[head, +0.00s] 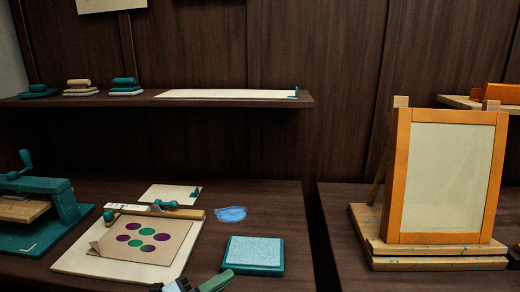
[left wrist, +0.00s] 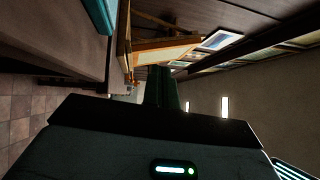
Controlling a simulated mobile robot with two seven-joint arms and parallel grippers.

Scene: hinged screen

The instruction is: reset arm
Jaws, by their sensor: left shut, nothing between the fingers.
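The hinged screen (head: 447,180) stands upright on its wooden base (head: 440,262) on the right table, with an orange frame around a pale mesh. An orange-framed panel (left wrist: 165,52) also shows beyond the fingers in the left wrist view. My left gripper (head: 195,285) is at the bottom edge of the head view, partly cut off, below the printed sheet and well to the left of the screen. In the left wrist view its dark green fingers (left wrist: 161,88) are together with nothing between them. My right gripper cannot be made out.
The left table holds a teal press (head: 40,205), a board with a dotted brown sheet (head: 143,239), a blue-topped teal pad (head: 254,254) and a blue smear (head: 231,214). A shelf (head: 230,100) runs above. A gap separates the two tables.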

